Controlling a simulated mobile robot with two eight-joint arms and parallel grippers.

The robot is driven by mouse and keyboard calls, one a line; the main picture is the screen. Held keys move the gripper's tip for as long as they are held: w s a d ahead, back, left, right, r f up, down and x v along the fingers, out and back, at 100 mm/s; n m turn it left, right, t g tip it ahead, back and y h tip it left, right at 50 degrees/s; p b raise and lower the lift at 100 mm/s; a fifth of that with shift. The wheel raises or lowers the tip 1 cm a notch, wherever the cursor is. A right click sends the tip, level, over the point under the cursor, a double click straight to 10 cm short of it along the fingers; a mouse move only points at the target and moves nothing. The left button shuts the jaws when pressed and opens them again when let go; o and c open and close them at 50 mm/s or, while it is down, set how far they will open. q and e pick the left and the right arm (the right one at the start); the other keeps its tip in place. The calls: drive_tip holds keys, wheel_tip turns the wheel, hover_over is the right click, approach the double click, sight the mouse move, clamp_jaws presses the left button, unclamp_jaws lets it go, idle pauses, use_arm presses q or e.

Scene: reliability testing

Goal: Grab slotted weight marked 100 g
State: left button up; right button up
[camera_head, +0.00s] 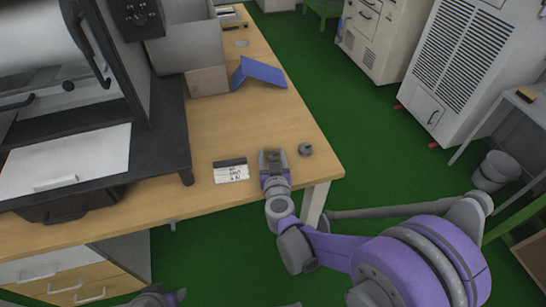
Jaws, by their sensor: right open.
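My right gripper (273,155) is open over the wooden table (230,120) near its front right corner. Its fingers point away toward the back of the table. A small dark patch shows between the fingers, but I cannot tell what it is. A small round grey piece (305,149) that looks like a slotted weight sits on the table just right of the gripper, apart from it. Any mark on it is too small to read. Part of my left gripper (165,298) shows at the bottom edge; its jaw opening is unclear.
A white card with a dark top edge (231,171) lies left of the gripper. A blue folded item (258,73) stands farther back. A large dark-framed machine (160,110) fills the table's left side. The table's right edge is close to the round piece.

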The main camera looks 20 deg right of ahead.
clamp_jaws()
idle(0.3)
